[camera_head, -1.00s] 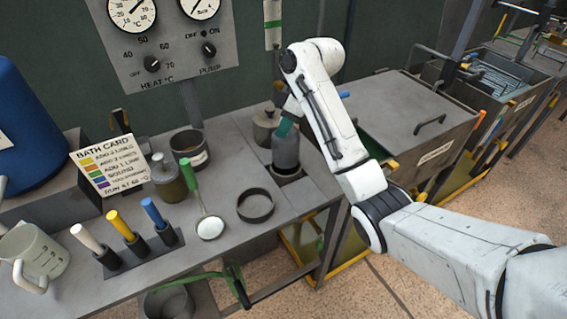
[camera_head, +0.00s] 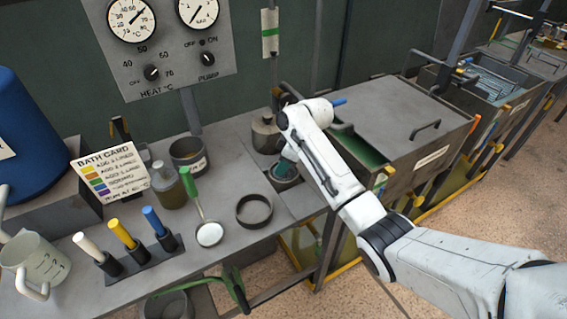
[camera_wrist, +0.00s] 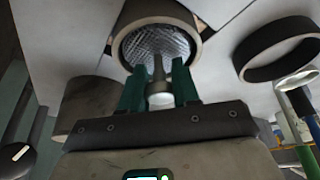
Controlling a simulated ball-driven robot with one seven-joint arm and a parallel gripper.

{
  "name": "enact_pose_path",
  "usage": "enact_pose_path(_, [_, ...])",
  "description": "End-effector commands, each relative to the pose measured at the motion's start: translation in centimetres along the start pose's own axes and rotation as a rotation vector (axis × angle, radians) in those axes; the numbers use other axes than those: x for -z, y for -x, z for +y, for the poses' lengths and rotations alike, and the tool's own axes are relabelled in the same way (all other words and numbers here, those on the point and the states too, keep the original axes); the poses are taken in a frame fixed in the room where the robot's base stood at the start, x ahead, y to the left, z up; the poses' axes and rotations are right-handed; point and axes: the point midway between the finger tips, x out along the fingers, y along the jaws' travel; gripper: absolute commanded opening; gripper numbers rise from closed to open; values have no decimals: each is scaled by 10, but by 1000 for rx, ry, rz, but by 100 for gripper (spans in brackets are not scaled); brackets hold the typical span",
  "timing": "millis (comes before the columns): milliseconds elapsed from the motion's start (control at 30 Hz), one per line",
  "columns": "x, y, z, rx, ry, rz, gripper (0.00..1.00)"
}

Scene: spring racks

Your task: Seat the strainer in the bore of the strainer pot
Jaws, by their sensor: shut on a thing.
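The strainer shows in the wrist view as a round mesh (camera_wrist: 160,42) with a central stem. My gripper (camera_wrist: 157,72) has its green fingers shut on the stem. A thick brown rim (camera_wrist: 126,18) surrounds the mesh; I take it for the strainer pot, but cannot tell how deep the strainer sits or whether it touches bottom. In the head view my gripper (camera_head: 286,165) points down into the round rim of the pot (camera_head: 285,183), set in the bench's right end. The strainer's body is hidden there by the rim and my arm.
A loose dark ring (camera_head: 254,210) lies just left of the pot, and a lidded grey canister (camera_head: 266,136) stands close behind it. A green-handled ladle (camera_head: 208,234) lies farther left. The lidded tank (camera_head: 415,125) stands close on the right.

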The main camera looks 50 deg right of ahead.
Motion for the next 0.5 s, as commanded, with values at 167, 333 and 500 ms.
enact_pose_path(167, [0,-1,0,-1,0,1,0])
enact_pose_path(333, [0,-1,0,0,-1,0,45])
enact_pose_path(500, [0,-1,0,0,-1,0,56])
